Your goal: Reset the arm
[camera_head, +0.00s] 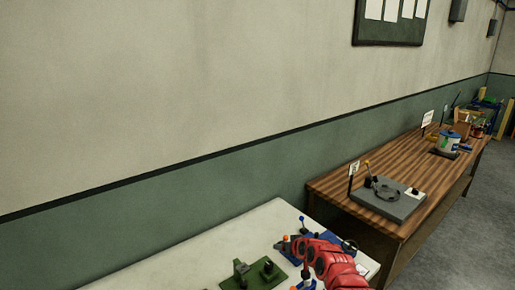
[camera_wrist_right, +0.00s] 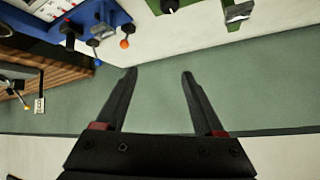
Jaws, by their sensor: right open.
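My right arm shows red in the head view at the lower middle, reaching over the white table (camera_head: 215,257). The right gripper (camera_head: 283,245) is at its tip, small and dark in that view. In the right wrist view the right gripper (camera_wrist_right: 159,74) is open, with its two dark fingers apart and nothing between them. Behind the fingers is the green wall band. My left gripper is not in either view.
A green device (camera_head: 252,274) and a blue device with levers (camera_wrist_right: 85,25) stand on the white table near my right gripper. A wooden workbench (camera_head: 335,184) stands beyond at right, bearing a grey plate (camera_head: 400,207). Grey floor (camera_head: 455,220) is clear at far right.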

